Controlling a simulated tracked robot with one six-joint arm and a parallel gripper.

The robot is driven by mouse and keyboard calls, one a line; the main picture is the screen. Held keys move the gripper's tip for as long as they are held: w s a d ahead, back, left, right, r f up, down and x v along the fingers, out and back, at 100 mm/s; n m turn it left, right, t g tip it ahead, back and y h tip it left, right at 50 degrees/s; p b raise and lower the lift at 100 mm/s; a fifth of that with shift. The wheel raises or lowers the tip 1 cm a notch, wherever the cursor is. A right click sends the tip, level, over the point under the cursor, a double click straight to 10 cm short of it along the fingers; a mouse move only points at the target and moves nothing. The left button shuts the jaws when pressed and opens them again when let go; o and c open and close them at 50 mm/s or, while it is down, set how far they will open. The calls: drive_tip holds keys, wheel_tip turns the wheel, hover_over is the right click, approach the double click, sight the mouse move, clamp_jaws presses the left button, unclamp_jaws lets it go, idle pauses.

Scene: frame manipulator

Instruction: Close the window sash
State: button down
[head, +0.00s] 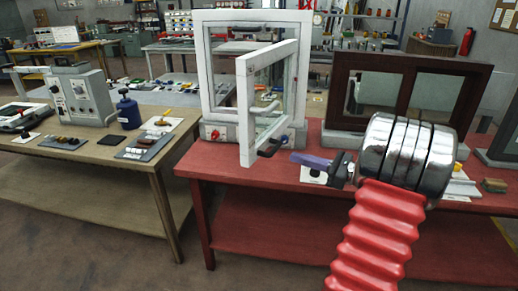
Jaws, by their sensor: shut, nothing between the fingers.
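The white window frame (203,75) stands upright on the red bench. Its white glazed sash (244,112) is swung open toward me, with its far right edge near the frame's right side and its free edge nearest me on the left. A pale curved handle (266,109) shows at the sash's pane. My gripper (297,158), with violet fingers, is shut and empty. It is low over the bench, right of the sash's lower edge. I cannot tell whether it touches the dark piece (272,147) beside the sash's bottom.
A dark brown window frame (402,62) stands to the right, behind my arm. A white plate (313,175) lies under my gripper. A wooden bench (80,161) with a grey instrument (83,95) and a blue bottle (129,113) is at left. The red bench (215,165) is clear at front left.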

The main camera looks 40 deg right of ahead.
sight(250, 145)
drive_tip(key=x, duration=1.4)
drive_tip(key=shift+a, duration=0.1)
idle(0.3)
